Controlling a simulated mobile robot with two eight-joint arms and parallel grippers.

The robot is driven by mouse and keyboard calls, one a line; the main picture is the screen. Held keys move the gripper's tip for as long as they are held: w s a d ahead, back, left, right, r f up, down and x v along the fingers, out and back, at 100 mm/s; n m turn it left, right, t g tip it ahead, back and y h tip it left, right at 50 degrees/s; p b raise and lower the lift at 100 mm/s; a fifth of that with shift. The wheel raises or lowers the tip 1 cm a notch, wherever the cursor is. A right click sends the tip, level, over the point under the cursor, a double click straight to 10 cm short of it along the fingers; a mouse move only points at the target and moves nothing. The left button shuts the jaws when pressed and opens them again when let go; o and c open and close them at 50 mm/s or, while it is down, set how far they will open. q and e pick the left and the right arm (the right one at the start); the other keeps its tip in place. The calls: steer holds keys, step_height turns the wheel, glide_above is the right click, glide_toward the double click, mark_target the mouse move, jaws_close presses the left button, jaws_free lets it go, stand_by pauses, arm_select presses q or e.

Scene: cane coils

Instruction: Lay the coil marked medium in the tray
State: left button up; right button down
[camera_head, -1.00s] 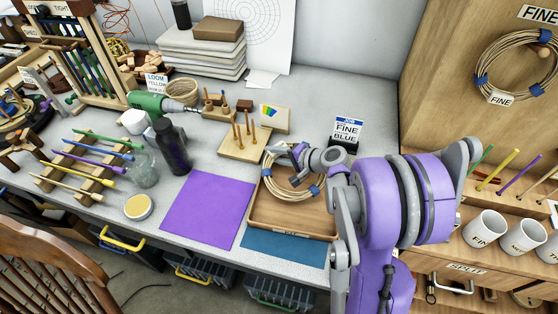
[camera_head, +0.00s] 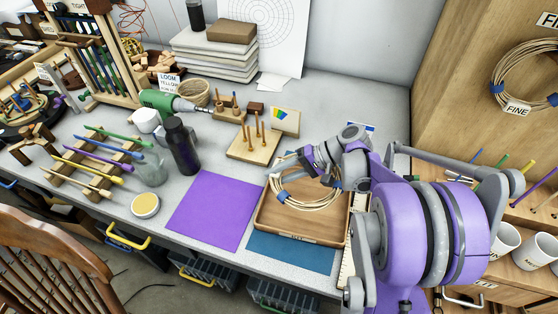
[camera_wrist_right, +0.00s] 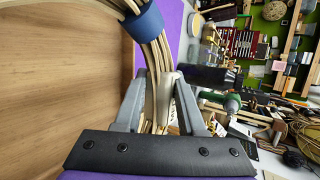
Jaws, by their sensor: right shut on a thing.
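The pale cane coil (camera_head: 318,204) with blue bindings is at the wooden tray (camera_head: 262,222), over its rear part. I cannot tell whether it rests on the tray floor or is held just above it. No size mark on it is readable. My right gripper (camera_head: 279,168) is shut on the coil's rear left side. In the right wrist view, the gripper (camera_wrist_right: 160,110) has cane strands and a pale piece between its fingers. A blue binding (camera_wrist_right: 143,20) sits just beyond the fingertips, and the bare tray floor (camera_wrist_right: 60,60) shows to the left. My left gripper is out of view.
A purple mat (camera_head: 212,210) lies left of the tray and a blue mat (camera_head: 290,253) in front. A pegged wooden block (camera_head: 240,150) stands behind. Another coil tagged FINE (camera_head: 525,75) hangs on the wooden panel at right. A dark bottle (camera_head: 182,148) stands beyond the purple mat.

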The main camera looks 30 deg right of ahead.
steer(key=shift+s+a+f+n+g, duration=0.1)
steer(key=shift+s+a+n+g, duration=0.15)
steer(key=shift+s, duration=0.3)
steer(key=shift+f, duration=0.15)
steer(key=shift+s+f+b, duration=0.1)
steer(key=shift+f+b, duration=2.5)
steer(key=shift+f, duration=0.6)
steer(key=shift+c, duration=2.1)
jaws_free()
steer(key=p+v, duration=0.1)
steer(key=v, duration=1)
steer(key=shift+w, duration=0.2)
steer(key=shift+f+y, duration=0.1)
steer(key=shift+y, duration=0.2)
